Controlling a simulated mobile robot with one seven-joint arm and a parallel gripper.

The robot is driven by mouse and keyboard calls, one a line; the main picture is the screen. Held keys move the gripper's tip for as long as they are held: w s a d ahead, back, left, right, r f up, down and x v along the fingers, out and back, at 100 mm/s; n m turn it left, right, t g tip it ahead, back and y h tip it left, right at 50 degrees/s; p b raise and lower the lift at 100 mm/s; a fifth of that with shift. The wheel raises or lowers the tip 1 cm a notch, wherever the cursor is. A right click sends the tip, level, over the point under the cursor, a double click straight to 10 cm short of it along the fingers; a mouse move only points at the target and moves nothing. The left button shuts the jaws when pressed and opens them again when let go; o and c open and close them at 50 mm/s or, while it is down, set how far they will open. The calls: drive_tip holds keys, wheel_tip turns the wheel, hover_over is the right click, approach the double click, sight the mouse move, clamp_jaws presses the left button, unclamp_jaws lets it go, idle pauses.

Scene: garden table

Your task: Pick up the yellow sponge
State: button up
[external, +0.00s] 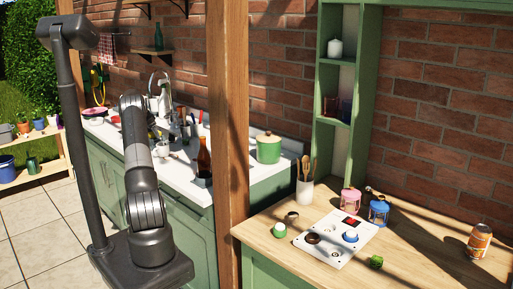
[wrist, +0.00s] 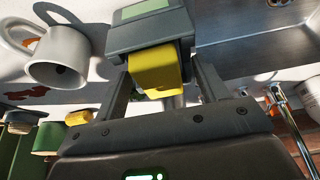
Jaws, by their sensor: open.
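In the wrist view, a yellow block that looks like the yellow sponge (wrist: 154,76) lies between the two dark fingers of my gripper (wrist: 163,72). The fingers are apart, with a gap visible on the right side of the block; contact on the left is unclear. A dark grey box with a green panel (wrist: 150,16) adjoins the block's far end. In the external view my arm reaches over the white counter by the sink, and the fingers and sponge cannot be made out there.
The metal sink (wrist: 245,45) is at right, with a chrome tap (wrist: 290,112). In the external view a brown bottle (external: 203,160) and green pot (external: 268,149) stand on the counter.

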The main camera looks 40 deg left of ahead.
drive_tip(key=c, duration=1)
drive_tip(key=shift+r, duration=0.1)
drive_tip(key=shift+c, duration=0.2)
